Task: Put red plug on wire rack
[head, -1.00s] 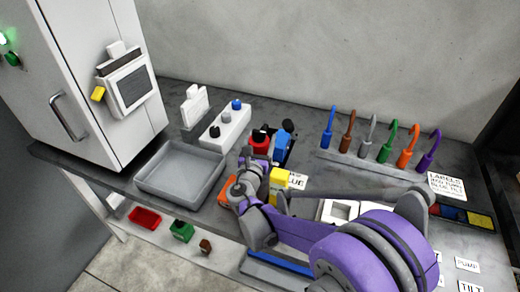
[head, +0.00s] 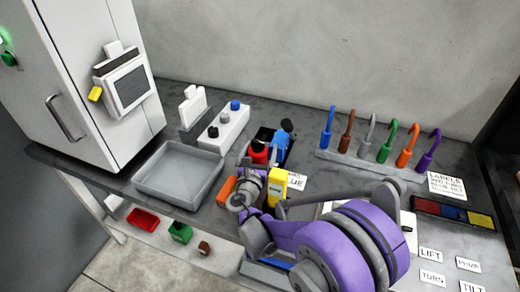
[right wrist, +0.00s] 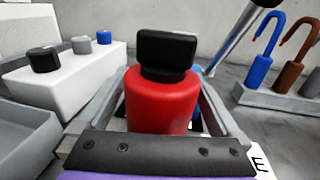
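The red plug (head: 259,154) is a red cylinder with a black top, in the middle of the bench. In the right wrist view the red plug (right wrist: 162,103) stands upright between the two fingers of my right gripper (right wrist: 160,95), which sit against its sides. In the head view my right gripper (head: 250,180) is just in front of the plug and partly covered by its own arm. I cannot tell whether the plug is clear of what is below it. I cannot make out a wire rack for certain. My left gripper is out of view.
A blue plug (head: 281,148) stands right beside the red one. A yellow block (head: 278,187) and an orange block (head: 227,191) are close to the gripper. A grey tray (head: 150,185), white box (head: 222,126) and rack of coloured hooks (head: 366,167) surround them.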

